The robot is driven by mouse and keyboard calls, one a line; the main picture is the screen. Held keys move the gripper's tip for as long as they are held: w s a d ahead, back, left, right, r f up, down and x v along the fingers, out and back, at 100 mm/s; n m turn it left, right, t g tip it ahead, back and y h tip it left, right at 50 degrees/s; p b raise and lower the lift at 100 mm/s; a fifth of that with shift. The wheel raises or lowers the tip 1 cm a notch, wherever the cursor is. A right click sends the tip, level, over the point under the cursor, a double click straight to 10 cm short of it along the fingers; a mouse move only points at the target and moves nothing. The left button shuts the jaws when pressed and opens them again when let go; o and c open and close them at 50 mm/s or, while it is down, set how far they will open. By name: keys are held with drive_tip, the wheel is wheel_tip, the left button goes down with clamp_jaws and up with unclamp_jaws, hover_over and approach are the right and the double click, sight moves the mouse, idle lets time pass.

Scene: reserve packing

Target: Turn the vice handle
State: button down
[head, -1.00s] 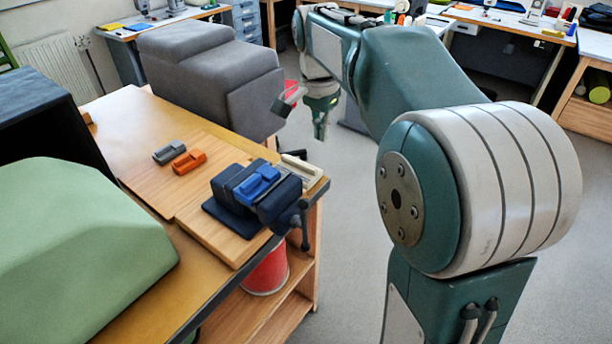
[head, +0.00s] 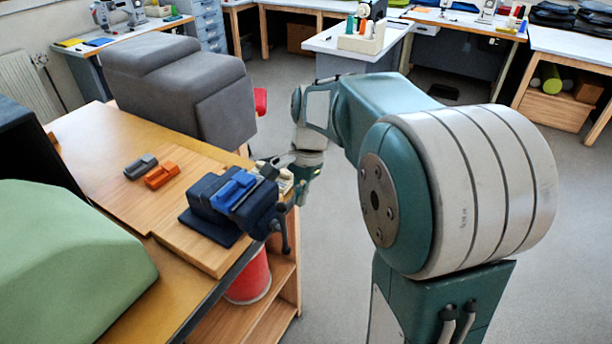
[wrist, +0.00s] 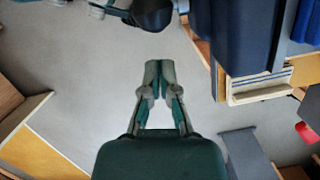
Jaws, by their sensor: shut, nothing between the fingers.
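The dark blue vice (head: 210,221) stands on a wooden board at the bench's right corner, with a bright blue block (head: 232,188) in its jaws. Its dark handle (head: 283,236) hangs from the screw on the right side, beyond the bench edge. My gripper (head: 272,162) is behind the vice and handle in the head view, apart from the handle and partly hidden. In the wrist view my gripper (wrist: 158,68) is shut and empty, pointing up the picture. The vice (wrist: 243,40) is at upper right there. A dark rounded part at the top edge looks like the handle's end, cut off.
A cream box (wrist: 260,87) stands beside the vice. Grey (head: 141,166) and orange (head: 162,175) blocks lie on the bench (head: 100,140). A red bucket (head: 249,279) sits on the shelf below. A grey padded block (head: 185,85) stands behind.

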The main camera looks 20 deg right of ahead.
sight(283, 221)
drive_tip(key=shift+s+a, duration=0.35)
drive_tip(key=shift+a, duration=0.25)
drive_tip(key=shift+s+a, duration=0.3)
drive_tip(key=shift+a, duration=0.3)
drive_tip(key=shift+s+a+r+t+h, duration=0.2)
drive_tip(key=shift+s+a+t+h, duration=0.1)
drive_tip(key=shift+a+t+h, duration=0.3)
drive_tip(key=shift+s+h, duration=0.15)
drive_tip(key=shift+h, duration=0.25)
drive_tip(key=s+a+t+h, duration=0.1)
drive_tip(key=a+t+h, duration=0.1)
drive_tip(key=shift+s+h, duration=0.15)
drive_tip(key=shift+h, duration=0.25)
drive_tip(key=shift+s+a+f, duration=0.25)
drive_tip(key=shift+s+a, duration=0.15)
drive_tip(key=shift+a, duration=0.15)
